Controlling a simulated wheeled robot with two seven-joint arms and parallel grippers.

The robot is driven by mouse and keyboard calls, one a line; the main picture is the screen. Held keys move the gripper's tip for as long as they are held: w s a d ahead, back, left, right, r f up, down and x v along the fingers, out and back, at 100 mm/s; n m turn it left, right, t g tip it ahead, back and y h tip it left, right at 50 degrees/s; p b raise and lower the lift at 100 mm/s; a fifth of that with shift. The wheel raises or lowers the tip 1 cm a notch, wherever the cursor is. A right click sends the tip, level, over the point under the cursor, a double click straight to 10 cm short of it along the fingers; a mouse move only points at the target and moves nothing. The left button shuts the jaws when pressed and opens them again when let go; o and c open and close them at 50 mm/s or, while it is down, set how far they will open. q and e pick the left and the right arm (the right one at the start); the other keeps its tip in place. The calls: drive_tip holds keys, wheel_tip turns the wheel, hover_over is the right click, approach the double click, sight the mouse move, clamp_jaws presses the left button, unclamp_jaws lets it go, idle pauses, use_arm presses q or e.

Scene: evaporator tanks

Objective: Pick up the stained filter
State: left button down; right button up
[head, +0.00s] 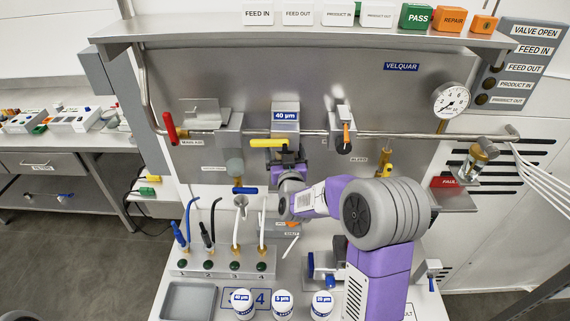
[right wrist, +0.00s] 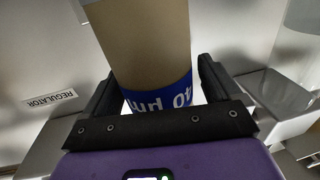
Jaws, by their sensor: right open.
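The filter (right wrist: 148,40) is a tan-brown cylinder with a blue band at its lower end, whose lettering reads upside down. My right gripper (right wrist: 155,88) is open in the right wrist view, with one black finger on each side of the filter's banded end; I cannot tell whether they touch it. In the head view my right gripper (head: 287,168) is just under the grey housing labelled 40 µm (head: 285,118), and the filter is hidden there behind my wrist. My left gripper is not seen.
A yellow-handled valve (head: 268,143) is close above my right gripper. A horizontal pipe (head: 390,135) with a red handle (head: 169,128) crosses the panel. Below stand a block with several cables (head: 225,262), a grey tray (head: 188,300) and several white round labelled items (head: 282,305).

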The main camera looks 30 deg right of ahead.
drive_tip(key=c, duration=1.1)
drive_tip(key=shift+c, duration=0.3)
drive_tip(key=shift+r, duration=0.2)
